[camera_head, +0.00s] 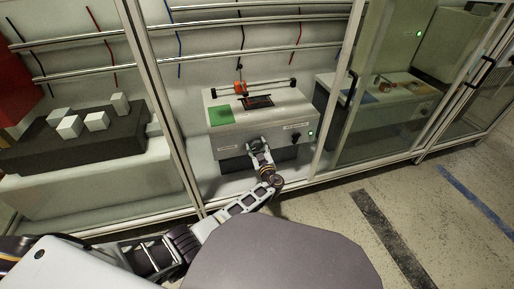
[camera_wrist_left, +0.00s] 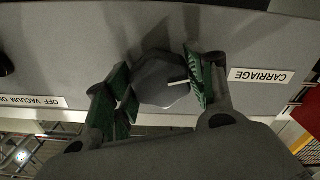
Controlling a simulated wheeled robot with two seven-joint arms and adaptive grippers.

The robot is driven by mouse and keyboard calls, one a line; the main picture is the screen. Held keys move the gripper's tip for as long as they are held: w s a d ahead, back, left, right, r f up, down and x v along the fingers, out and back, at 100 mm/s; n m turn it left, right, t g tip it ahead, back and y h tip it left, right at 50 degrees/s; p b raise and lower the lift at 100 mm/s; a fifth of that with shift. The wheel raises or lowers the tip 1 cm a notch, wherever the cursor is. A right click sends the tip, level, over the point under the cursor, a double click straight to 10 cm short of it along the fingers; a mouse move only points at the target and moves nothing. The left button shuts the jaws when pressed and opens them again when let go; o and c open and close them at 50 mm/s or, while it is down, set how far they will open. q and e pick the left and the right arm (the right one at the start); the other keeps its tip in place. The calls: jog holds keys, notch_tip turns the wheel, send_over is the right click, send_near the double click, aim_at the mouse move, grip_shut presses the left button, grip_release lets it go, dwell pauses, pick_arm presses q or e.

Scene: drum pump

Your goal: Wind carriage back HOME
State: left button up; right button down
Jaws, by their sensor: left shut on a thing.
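The machine (camera_head: 225,140) is a light grey box inside a glazed cabinet. An orange carriage (camera_head: 240,88) sits on a dark rail across its top, left of the rail's middle. Below it are a green pad (camera_head: 221,115) and a dark framed plate (camera_head: 258,101). My left gripper (camera_head: 257,147) is at the machine's front face. In the wrist view, my left gripper (camera_wrist_left: 161,84) has its green-padded fingers on both sides of a grey faceted knob (camera_wrist_left: 158,72) with a white mark, shut on it. The CARRIAGE label (camera_wrist_left: 261,76) is beside the knob. My right gripper is out of view.
The vacuum label (camera_wrist_left: 30,101) shows in the wrist view. Cabinet posts (camera_head: 165,100) flank the opening. White cubes (camera_head: 97,121) stand on a dark block at left.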

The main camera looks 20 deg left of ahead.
pick_arm(q)
jog(key=n, duration=0.6)
jog(key=shift+f+n, duration=0.1)
jog(key=shift+n, duration=0.2)
dwell(0.4)
jog(key=o, duration=1)
jog(key=shift+s+d, duration=0.1)
jog(key=shift+v, duration=3.65)
